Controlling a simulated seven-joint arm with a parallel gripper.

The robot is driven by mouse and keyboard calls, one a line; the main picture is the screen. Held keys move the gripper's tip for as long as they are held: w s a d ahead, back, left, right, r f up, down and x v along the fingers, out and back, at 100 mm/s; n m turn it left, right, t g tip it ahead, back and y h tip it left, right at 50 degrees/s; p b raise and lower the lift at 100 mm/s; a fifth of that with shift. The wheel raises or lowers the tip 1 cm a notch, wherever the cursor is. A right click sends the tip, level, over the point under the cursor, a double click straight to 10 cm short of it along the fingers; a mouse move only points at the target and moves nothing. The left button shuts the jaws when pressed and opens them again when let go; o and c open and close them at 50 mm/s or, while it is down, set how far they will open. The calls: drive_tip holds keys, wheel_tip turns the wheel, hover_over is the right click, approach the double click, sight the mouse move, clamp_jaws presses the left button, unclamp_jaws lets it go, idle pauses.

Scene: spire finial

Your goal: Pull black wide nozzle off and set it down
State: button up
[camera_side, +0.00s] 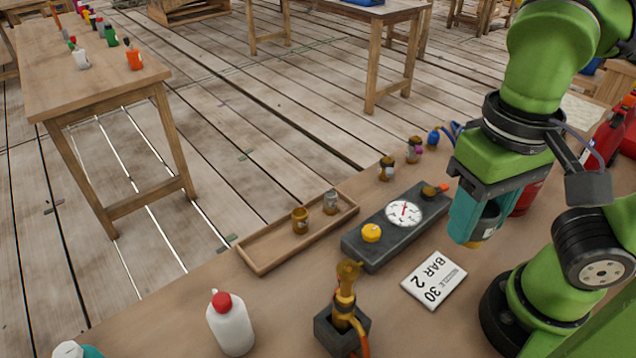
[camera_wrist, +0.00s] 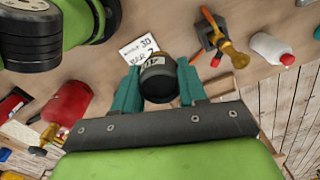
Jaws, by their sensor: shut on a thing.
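My gripper (camera_wrist: 158,88) is shut on the black wide nozzle (camera_wrist: 158,78), which sits between the two teal fingers. In the side view my gripper (camera_side: 477,222) is at the right, above the table and right of the white card; the nozzle (camera_side: 488,222) shows partly behind a finger. The nozzle is apart from the brass lance (camera_side: 346,285), which stands upright in a dark block (camera_side: 342,330) at the front. The lance also shows in the wrist view (camera_wrist: 232,54). The nozzle's underside is mostly hidden.
A wooden tray (camera_side: 262,262) holds a brass and a grey nozzle. A dark gauge box (camera_side: 372,250) with dial and yellow knob lies beside it. A white card (camera_side: 434,280) lies flat. A white bottle (camera_side: 231,325) stands front left. Small fittings (camera_side: 387,168) stand behind the box.

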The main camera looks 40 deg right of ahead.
sight(498, 205)
drive_tip(key=shift+s+d+r, duration=0.3)
drive_tip(key=shift+s+d, duration=0.2)
drive_tip(key=shift+d, duration=0.15)
drive_tip(key=shift+r, duration=1.8)
drive_tip(key=shift+d, duration=0.1)
drive_tip(key=shift+w+d+f+m, duration=0.15)
drive_tip(key=shift+w+f+m, duration=0.05)
drive_tip(key=shift+w+m, duration=0.15)
drive_tip(key=w+d+f+n, duration=0.1)
drive_tip(key=w+d+f, duration=0.2)
drive_tip(key=w, duration=0.5)
drive_tip(key=w+d+f+n, duration=0.2)
drive_tip(key=w+d+f, duration=0.2)
drive_tip(key=w, duration=0.5)
drive_tip(key=w+d+f+n, duration=0.1)
drive_tip(key=w+d+f, duration=0.3)
drive_tip(key=w+d, duration=0.2)
drive_tip(key=shift+w, duration=1.2)
